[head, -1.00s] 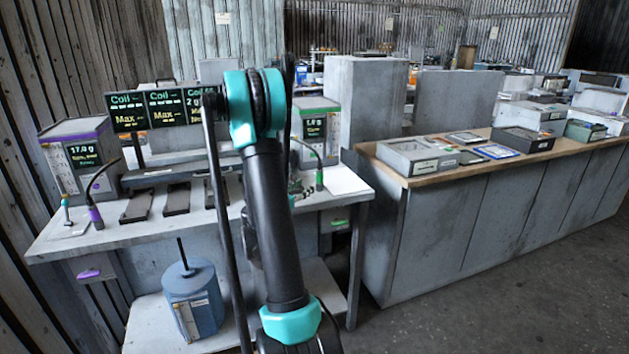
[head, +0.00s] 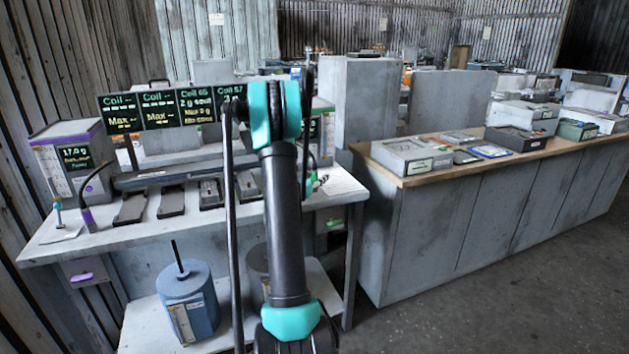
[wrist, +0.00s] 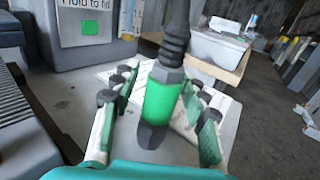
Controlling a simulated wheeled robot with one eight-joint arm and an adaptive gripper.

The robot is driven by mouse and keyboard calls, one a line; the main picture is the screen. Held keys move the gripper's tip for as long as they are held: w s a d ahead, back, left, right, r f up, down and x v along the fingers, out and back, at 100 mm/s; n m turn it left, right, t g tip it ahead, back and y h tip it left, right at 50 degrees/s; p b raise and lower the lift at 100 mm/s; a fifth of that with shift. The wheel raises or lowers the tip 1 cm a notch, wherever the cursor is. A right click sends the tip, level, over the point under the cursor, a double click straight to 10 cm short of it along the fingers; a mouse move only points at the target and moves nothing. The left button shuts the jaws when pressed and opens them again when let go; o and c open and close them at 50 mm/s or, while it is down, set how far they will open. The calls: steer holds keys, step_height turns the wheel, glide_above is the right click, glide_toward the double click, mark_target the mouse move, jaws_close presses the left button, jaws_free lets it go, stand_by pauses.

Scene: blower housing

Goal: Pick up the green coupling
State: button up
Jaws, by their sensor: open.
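The green coupling (wrist: 161,103) is in the middle of the wrist view. It is a bright green band between dark grey hexagonal ends, with a black ribbed hose rising from its top. My gripper (wrist: 160,85) is open, with one pale and green finger on each side of the coupling. A gap shows between each finger and the coupling, so neither finger visibly presses on it. In the head view my arm covers most of the right end of the workbench (head: 110,240), and I cannot make out the coupling clearly there.
A white sheet (wrist: 195,118) lies behind the coupling. A box with a green square label (wrist: 90,28) stands at the upper left of the wrist view. In the head view a long counter (head: 480,215) stands right of the bench, with open floor before it.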

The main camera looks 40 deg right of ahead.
steer(key=shift+w+d, duration=0.3)
steer(key=shift+d, duration=0.35)
jaws_close()
